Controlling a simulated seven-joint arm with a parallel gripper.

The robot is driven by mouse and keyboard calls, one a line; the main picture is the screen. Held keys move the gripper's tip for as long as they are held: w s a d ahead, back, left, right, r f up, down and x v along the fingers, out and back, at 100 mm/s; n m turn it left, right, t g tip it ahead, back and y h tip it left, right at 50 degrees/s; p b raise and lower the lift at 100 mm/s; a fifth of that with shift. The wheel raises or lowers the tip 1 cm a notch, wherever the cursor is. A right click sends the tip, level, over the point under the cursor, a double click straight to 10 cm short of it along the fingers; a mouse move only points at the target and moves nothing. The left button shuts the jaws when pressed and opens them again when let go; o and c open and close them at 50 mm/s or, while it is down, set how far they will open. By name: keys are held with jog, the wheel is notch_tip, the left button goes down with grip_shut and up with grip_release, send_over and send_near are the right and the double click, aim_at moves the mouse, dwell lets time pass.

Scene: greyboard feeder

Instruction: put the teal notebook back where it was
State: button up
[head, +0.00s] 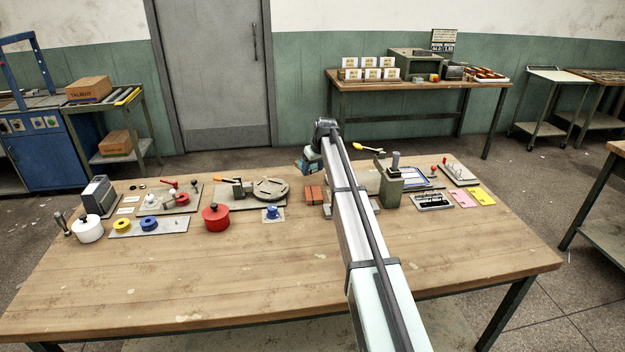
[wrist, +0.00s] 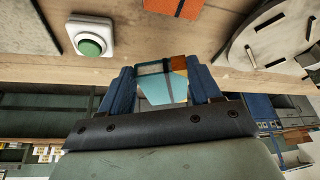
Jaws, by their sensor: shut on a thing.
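The teal notebook (wrist: 156,92) is between the two blue fingers of my gripper (wrist: 160,70) in the wrist view. It shows as a pale teal face with a dark strip across it, and an orange-brown patch lies beside its upper right. My gripper is shut on it. In the head view, my arm reaches over the workbench, and its end is largely hidden behind the arm. A small bluish shape (head: 308,166) shows at the arm's end near the bench's back edge; I cannot tell which part is notebook and which is finger.
The workbench (head: 240,275) has a clear front. A red pot (head: 216,218), a blue knob (head: 272,213), red-brown blocks (head: 314,194) and a grey-green press (head: 390,187) stand toward the back. Pink (head: 462,198) and yellow (head: 482,195) cards lie right. The wrist view shows a green button (wrist: 90,46).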

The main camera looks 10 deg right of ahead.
aim_at(311, 184)
jog(key=shift+f, duration=2.55)
jog(key=shift+f, duration=0.2)
jog(key=o, duration=1.2)
jog(key=shift+c, duration=0.2)
jog(key=shift+r, duration=0.1)
jog(key=v, duration=1.2)
jog(key=shift+r, duration=0.1)
